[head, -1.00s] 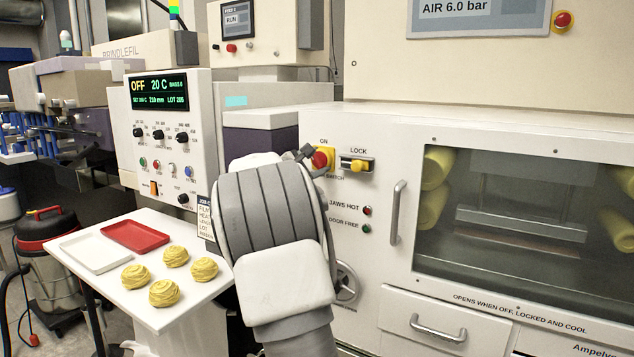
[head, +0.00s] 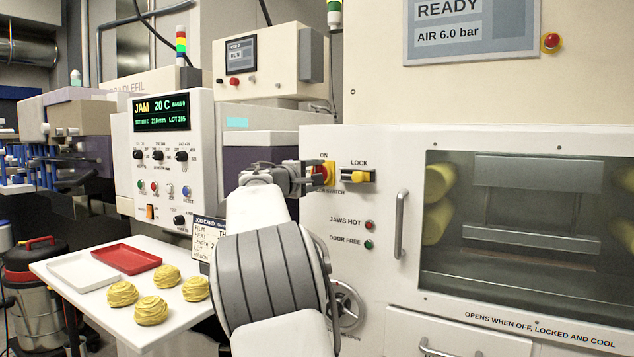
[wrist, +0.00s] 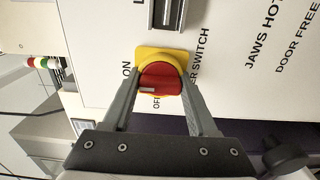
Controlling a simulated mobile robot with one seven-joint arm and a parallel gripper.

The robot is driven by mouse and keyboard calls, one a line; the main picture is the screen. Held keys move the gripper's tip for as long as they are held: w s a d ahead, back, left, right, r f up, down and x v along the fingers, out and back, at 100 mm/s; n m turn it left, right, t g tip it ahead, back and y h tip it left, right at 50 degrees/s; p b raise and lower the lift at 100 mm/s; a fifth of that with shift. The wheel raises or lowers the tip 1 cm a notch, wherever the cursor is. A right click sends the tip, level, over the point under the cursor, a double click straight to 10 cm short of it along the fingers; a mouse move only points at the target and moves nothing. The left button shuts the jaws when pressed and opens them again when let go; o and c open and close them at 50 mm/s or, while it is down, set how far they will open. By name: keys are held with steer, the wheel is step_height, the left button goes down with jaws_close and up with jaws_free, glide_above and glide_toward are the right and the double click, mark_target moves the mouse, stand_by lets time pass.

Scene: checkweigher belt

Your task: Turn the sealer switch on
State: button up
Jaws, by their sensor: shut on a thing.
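The sealer switch is a red knob on a yellow plate (head: 328,173), at the left of the white machine front, under the "ON" label. My gripper (head: 309,176) is shut on the knob, one finger on each side (wrist: 160,95). In the head view my gripper hides part of the switch. The control panel display (head: 161,112) reads "JAM 20 C".
The yellow lock slider (head: 358,176) is just right of the switch.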

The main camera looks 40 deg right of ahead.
stand_by(0.5)
steer(key=o, duration=1.4)
steer(key=shift+a, duration=0.1)
steer(key=v, duration=1.7)
steer(key=shift+a+b, duration=0.15)
steer(key=shift+b, duration=0.2)
